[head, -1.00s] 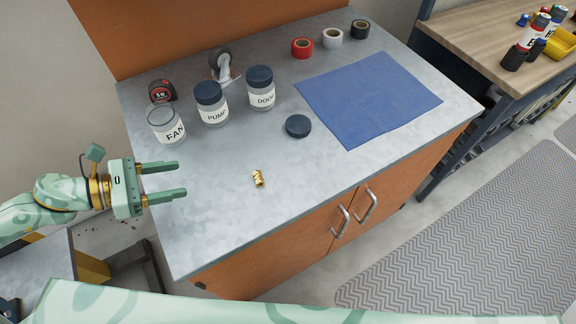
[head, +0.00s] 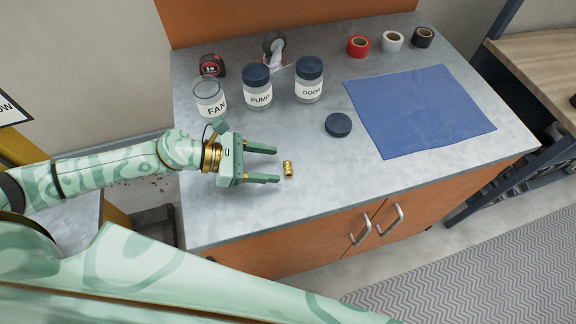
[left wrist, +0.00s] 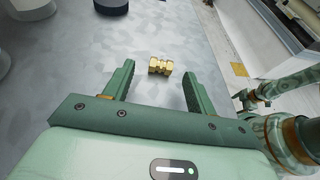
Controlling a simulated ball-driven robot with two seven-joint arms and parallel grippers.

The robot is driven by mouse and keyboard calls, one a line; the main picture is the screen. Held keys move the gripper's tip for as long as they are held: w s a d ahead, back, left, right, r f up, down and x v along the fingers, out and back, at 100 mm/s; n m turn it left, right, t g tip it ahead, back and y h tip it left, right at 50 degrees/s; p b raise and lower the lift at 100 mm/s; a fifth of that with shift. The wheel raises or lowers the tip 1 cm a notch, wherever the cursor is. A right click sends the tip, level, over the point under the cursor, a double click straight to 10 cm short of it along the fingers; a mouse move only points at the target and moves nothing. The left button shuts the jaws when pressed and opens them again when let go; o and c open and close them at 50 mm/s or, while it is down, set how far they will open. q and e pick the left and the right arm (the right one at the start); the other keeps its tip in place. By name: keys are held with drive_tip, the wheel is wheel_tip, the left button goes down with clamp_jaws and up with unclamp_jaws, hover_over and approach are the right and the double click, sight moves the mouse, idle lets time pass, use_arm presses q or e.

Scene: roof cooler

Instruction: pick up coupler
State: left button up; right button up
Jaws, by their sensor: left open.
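The coupler (head: 288,169) is a small ribbed brass piece lying on the grey metal worktop (head: 240,215). My left gripper (head: 271,165) is open and empty, with its fingers pointing right at the coupler, which sits just past the fingertips. In the left wrist view the coupler (left wrist: 160,66) shows ahead of the two fingers (left wrist: 158,85), roughly centred between them and apart from both.
Jars labelled FAN (head: 210,101), PUMP (head: 257,88) and DOOR (head: 309,80) stand behind the gripper. A dark lid (head: 338,125) and a blue mat (head: 420,110) lie to the right. Tape rolls, a tape measure (head: 212,65) and a dispenser (head: 275,48) are at the back.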

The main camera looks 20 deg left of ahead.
sight(287, 167)
use_arm(q)
drive_tip(key=x, duration=0.3)
drive_tip(key=shift+d+f, duration=0.1)
drive_tip(key=shift+d, duration=0.1)
drive_tip(key=c, duration=1.1)
